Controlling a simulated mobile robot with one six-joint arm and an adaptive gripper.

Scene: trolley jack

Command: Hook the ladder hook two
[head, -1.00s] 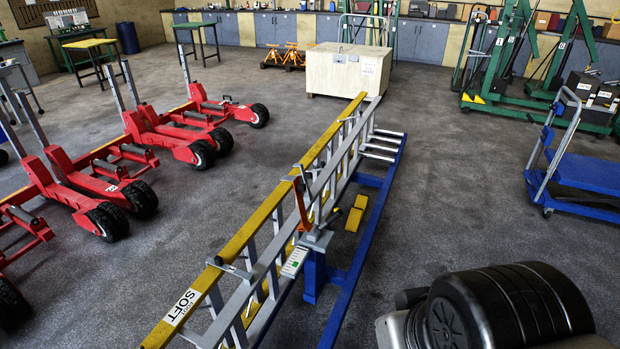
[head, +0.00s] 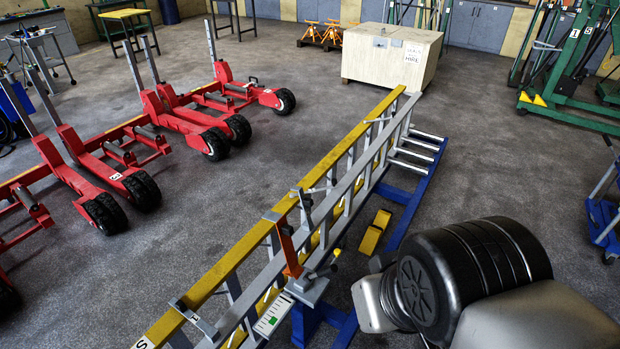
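A ladder (head: 228,268) with yellow and grey rails lies lengthwise on a blue frame (head: 410,208). A grey hook-like bracket (head: 195,318) sits across the rails at the near end. A second grey bracket (head: 303,205) sits across them further along, by an orange lever (head: 288,252). I cannot tell which is hook two, nor whether either bracket is hooked or loose. My gripper is not in view; only dark and grey links of my arm show at the lower right, to the right of the ladder.
Red trolley jacks (head: 120,180) with black wheels stand on the left. A pale wooden crate (head: 375,62) stands beyond the ladder's far end. A blue trolley (head: 605,215) is at the right edge, a green lift (head: 572,70) at the upper right. Grey floor between jacks and ladder is clear.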

